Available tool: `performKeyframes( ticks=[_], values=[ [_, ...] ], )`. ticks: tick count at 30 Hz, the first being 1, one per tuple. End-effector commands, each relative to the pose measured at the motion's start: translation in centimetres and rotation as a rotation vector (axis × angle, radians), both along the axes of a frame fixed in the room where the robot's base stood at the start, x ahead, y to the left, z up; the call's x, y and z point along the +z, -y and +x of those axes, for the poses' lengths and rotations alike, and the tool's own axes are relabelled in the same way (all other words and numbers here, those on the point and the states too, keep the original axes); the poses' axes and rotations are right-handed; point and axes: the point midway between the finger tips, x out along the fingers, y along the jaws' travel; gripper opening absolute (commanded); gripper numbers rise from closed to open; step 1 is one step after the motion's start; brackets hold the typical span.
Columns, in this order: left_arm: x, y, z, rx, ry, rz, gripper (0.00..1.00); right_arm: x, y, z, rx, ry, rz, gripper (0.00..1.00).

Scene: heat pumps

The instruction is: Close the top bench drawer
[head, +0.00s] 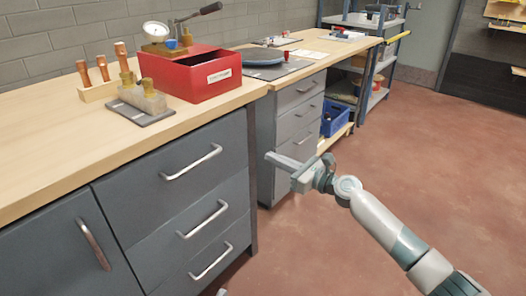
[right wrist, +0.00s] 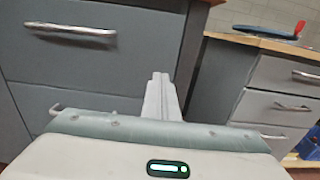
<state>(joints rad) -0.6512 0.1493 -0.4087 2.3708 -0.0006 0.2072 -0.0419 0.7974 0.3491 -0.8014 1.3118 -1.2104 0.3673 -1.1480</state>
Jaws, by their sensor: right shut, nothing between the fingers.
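The top bench drawer (head: 185,165) is the upper dark grey front of the near bench, with a silver bar handle (head: 192,162). Its front looks about level with the drawers below; I cannot tell whether a small gap remains. In the right wrist view, a dark drawer front with a bar handle (right wrist: 72,32) fills the upper left. My right gripper (head: 270,157) is shut and empty, to the right of the drawer, its fingers pointing left towards the bench. Its closed fingers (right wrist: 160,78) also show in the right wrist view. My left gripper is not in view.
Two lower drawers (head: 205,225) and a cabinet door (head: 60,245) are in the same bench. A red box (head: 195,75), a gauge (head: 155,31) and copper-coloured pieces (head: 103,67) stand on top. A second bench (head: 302,110) stands beyond. The red floor (head: 400,150) at right is clear.

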Motion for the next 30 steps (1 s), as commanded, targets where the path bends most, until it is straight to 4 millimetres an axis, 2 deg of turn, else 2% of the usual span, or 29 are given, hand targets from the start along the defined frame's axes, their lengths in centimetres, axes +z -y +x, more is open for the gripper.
performKeyframes(
  ticks=[3,7,22,26,30],
  values=[
    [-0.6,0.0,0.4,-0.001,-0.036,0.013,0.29,0.0,1.2,-0.8,0.0,0.001,-0.001,0.0],
    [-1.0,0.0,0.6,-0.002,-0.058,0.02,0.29,0.0,1.7,-1.3,0.0,0.0,0.0,0.0],
    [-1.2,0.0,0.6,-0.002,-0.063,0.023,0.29,-0.3,1.6,-1.8,0.005,-0.017,0.018,0.0],
    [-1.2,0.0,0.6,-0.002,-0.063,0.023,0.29,-1.3,0.7,-3.5,0.022,-0.078,0.086,0.0],
    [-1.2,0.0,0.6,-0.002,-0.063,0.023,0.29,-2.9,-0.8,-7.0,0.053,-0.21,0.232,0.0]
  ],
)
